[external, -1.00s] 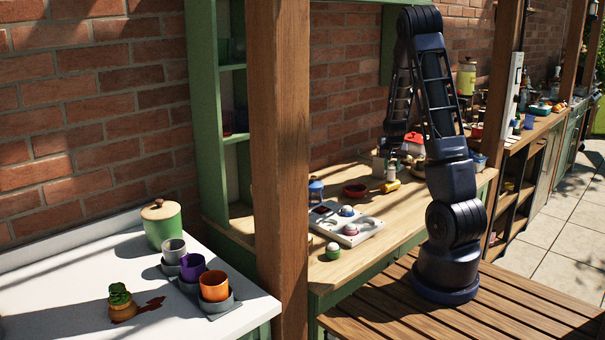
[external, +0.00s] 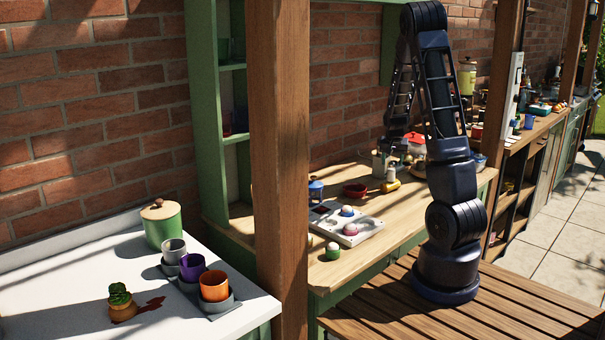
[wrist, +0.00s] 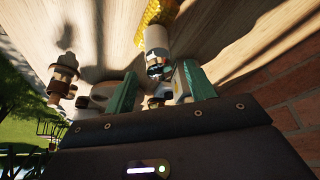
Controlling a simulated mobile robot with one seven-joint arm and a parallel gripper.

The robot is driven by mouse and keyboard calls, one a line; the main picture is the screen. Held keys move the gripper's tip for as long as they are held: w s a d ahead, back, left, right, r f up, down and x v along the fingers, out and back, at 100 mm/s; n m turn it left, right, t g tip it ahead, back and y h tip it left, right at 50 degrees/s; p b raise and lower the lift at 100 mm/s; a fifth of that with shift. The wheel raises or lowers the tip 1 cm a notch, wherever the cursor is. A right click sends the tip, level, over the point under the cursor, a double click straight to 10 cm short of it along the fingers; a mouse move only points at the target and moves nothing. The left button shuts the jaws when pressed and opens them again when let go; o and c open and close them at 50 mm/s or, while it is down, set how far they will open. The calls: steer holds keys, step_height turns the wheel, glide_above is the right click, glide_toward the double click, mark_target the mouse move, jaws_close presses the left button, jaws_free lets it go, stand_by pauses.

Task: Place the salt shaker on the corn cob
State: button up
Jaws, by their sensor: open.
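The salt shaker, a white cylinder with a shiny metallic top (wrist: 156,38), shows in the wrist view with its white end against the yellow corn cob (wrist: 158,13). In the external view the pale shaker (external: 391,174) appears upright, just above the yellow cob (external: 391,186); full contact is too small to confirm. My gripper (wrist: 159,70) is open, its green fingers on either side of the shaker's top end, with gaps visible. In the external view my gripper is small and mostly lost among dark arm parts and clutter.
Near the cob are a grey pot (external: 380,164) and a red bowl (external: 355,190). A white board with coloured domes (external: 338,222) lies further left on the wooden table. The wrist view shows a brown-and-cream object (wrist: 64,75) at left and brick wall (wrist: 290,95) at right.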

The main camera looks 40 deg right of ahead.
steer(key=v, duration=0.9)
steer(key=s+a+r+n+t+y, duration=0.1)
steer(key=s+a+r+n, duration=0.1)
steer(key=a+r, duration=0.35)
steer(key=s+a+r+n+y, duration=0.1)
steer(key=s+a+r, duration=0.1)
steer(key=a, duration=0.7)
steer(key=s+a+r+n+t+y, duration=0.15)
steer(key=a+r, duration=0.25)
steer(key=a, duration=0.4)
steer(key=s+a+r+n, duration=0.3)
steer(key=s+a+n, duration=0.3)
steer(key=s+a, duration=0.9)
steer(key=shift+s+n, duration=0.35)
steer(key=shift+s, duration=0.15)
